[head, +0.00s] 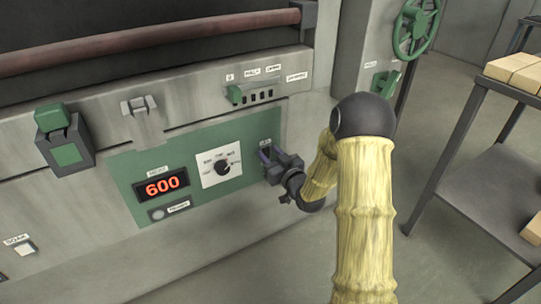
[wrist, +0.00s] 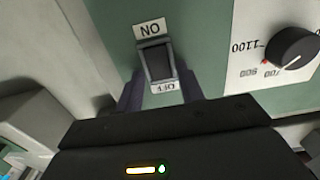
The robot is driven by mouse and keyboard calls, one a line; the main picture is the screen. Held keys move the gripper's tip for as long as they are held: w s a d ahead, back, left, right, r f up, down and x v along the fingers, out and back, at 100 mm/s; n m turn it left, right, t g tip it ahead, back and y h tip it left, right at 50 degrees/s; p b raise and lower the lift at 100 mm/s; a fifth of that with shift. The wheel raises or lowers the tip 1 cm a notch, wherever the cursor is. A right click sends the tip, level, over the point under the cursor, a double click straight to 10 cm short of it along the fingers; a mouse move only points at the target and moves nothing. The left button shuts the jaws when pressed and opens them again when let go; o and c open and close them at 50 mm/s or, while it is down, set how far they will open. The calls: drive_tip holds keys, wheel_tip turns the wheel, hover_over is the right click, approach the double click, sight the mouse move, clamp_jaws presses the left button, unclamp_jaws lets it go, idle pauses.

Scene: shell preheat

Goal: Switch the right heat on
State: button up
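A dark rocker switch (wrist: 158,63) on the green panel is centred in the wrist view. An ON label (wrist: 150,29) and an OFF label (wrist: 165,87), both upside down there, sit at its two ends. Which way the rocker is tipped is hard to tell. My gripper (head: 267,154) is at the right end of the green panel (head: 240,146) in the head view, largely hiding the switch. In the wrist view its two purple fingers stand apart on either side of the switch's OFF end, with nothing held between them. Contact with the switch cannot be told.
A dial (head: 222,168) and a red display reading 600 (head: 161,186) are left of my gripper. A green lever (head: 235,95) is above. A green handwheel (head: 416,28) and a dark rack (head: 486,150) with boxes stand right. Open floor lies between panel and rack.

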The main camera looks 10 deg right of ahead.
drive_tip(key=c, duration=0.7)
drive_tip(key=shift+f+b, duration=0.15)
drive_tip(key=shift+b, duration=0.2)
drive_tip(key=b, duration=0.2)
drive_tip(key=shift+f+t+b, duration=0.25)
drive_tip(key=shift+t+b, duration=0.1)
drive_tip(key=shift+t, duration=0.05)
drive_tip(key=shift+b, duration=0.35)
drive_tip(key=shift+r+t, duration=0.15)
drive_tip(key=shift+t, duration=0.15)
drive_tip(key=o, duration=1)
drive_tip(key=shift+c, duration=0.2)
